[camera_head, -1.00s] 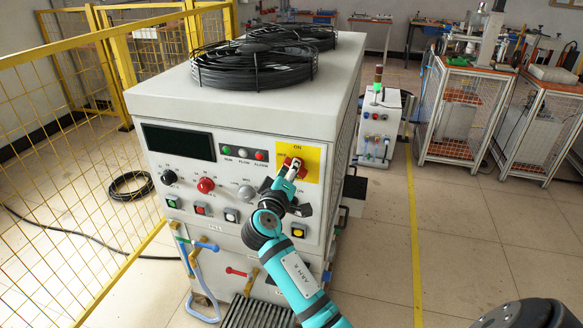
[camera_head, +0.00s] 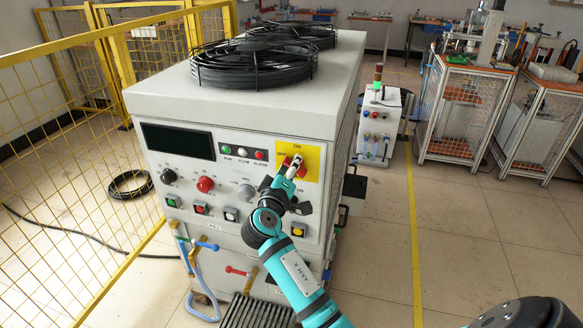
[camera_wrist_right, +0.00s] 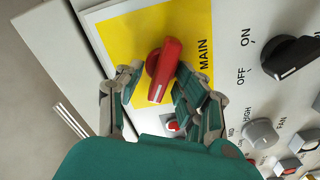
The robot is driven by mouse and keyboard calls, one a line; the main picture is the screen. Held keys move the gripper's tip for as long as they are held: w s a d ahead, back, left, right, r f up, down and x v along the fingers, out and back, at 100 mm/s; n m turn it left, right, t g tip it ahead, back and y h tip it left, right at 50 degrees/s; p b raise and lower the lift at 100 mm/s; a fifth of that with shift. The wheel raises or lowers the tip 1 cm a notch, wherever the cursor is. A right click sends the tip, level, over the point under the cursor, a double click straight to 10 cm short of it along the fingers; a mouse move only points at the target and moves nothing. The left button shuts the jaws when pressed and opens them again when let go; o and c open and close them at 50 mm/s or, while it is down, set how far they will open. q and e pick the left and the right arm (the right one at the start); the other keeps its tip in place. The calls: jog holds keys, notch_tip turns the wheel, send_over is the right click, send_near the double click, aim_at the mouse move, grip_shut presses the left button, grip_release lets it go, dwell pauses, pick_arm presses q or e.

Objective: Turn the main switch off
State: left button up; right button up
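My left gripper is not in view.
The panel (camera_head: 228,178) carries a dark display, lamps, knobs and push buttons near my right arm. A black knob (camera_wrist_right: 290,58) with ON and OFF marks is beside the plate. Yellow mesh fencing (camera_head: 70,190) stands at left.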

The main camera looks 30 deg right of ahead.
jog(key=v, duration=1.2)
jog(key=shift+w+f, duration=0.1)
dwell(0.4)
jog(key=w+a+f+n+y, duration=0.1)
jog(key=a+f+n+y, duration=0.15)
jog(key=f, duration=0.75)
jog(key=w+a+f+n+y, duration=0.1)
jog(key=a+f+n+y, duration=0.15)
jog(key=f, duration=0.75)
jog(key=s+a+f+g+y, duration=0.15)
jog(key=s+f, duration=0.25)
jog(key=f, duration=0.5)
jog(key=s+a+f+g+y, duration=0.1)
jog(key=s+f+g+y, duration=0.15)
jog(key=f, duration=0.65)
jog(key=s+f+g+y, duration=0.3)
jog(key=s+f+g, duration=0.1)
jog(key=s+f, duration=1.5)
jog(key=s+d+f+m+g, duration=0.1)
jog(key=s+f+m, duration=0.1)
jog(key=s, duration=0.9)
jog(key=s+d+f+m+g+y, duration=0.1)
jog(key=s+f, duration=0.3)
jog(key=s, duration=0.7)
jog(key=shift+s+d+f+m+g+y, duration=0.2)
jog(key=shift+d+m+g+y, duration=0.15)
jog(key=shift+m, duration=0.45)
